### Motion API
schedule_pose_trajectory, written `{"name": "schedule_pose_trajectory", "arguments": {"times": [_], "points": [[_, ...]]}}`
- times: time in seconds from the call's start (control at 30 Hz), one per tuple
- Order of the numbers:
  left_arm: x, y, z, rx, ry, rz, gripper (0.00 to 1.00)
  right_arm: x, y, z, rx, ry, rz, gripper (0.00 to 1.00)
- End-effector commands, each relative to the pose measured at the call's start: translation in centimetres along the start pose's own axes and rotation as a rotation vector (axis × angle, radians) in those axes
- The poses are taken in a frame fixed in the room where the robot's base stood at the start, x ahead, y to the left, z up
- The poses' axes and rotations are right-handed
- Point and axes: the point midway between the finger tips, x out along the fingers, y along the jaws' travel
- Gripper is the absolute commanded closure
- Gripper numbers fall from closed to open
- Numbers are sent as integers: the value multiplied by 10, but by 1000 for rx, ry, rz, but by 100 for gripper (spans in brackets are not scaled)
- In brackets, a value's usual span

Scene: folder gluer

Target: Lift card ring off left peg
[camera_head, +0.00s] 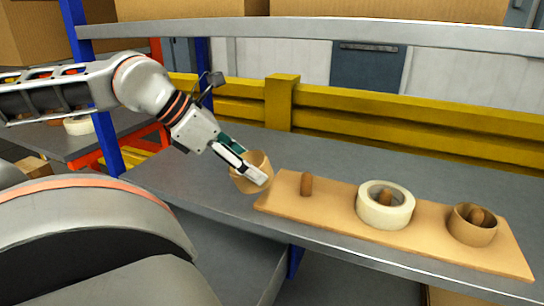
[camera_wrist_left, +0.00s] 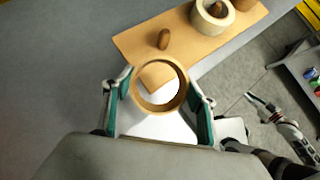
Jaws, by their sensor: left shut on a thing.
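My left gripper (camera_head: 247,172) is shut on a brown card ring (camera_head: 265,163), with its two fingers on opposite sides. The ring also shows in the left wrist view (camera_wrist_left: 134,86) between the fingertips (camera_wrist_left: 160,88). The left peg stands bare and upright. A cream tape roll (camera_head: 372,212) sits around the middle peg (camera_head: 385,197). Another brown ring (camera_head: 468,234) sits around the right peg (camera_head: 477,214). In the left wrist view, what looks like my right gripper (camera_wrist_left: 250,98) is small at the right.
The board lies on a grey shelf (camera_head: 230,146) with bare room behind and left of it. A grey rail (camera_head: 330,32) crosses above. A blue post (camera_head: 98,90) stands at the left and a yellow barrier (camera_head: 390,120) runs behind.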

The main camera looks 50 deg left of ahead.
Motion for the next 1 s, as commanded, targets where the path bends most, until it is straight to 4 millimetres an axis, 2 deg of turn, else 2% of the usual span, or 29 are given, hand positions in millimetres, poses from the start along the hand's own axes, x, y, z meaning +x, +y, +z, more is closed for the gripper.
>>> {"name": "schedule_pose_trajectory", "arguments": {"times": [0.1,0.4,0.73,1.0], "points": [[-16,1,-14,-3,-2,4,56,-2,0,-4,3,3,-2,84],[-36,0,-40,-3,2,1,56,0,-4,9,3,-13,-7,84],[-59,1,-48,1,173,1,56,-4,-1,-6,7,3,-3,84],[-78,1,-57,1,313,1,56,-5,-2,-4,13,-4,-6,84]]}}
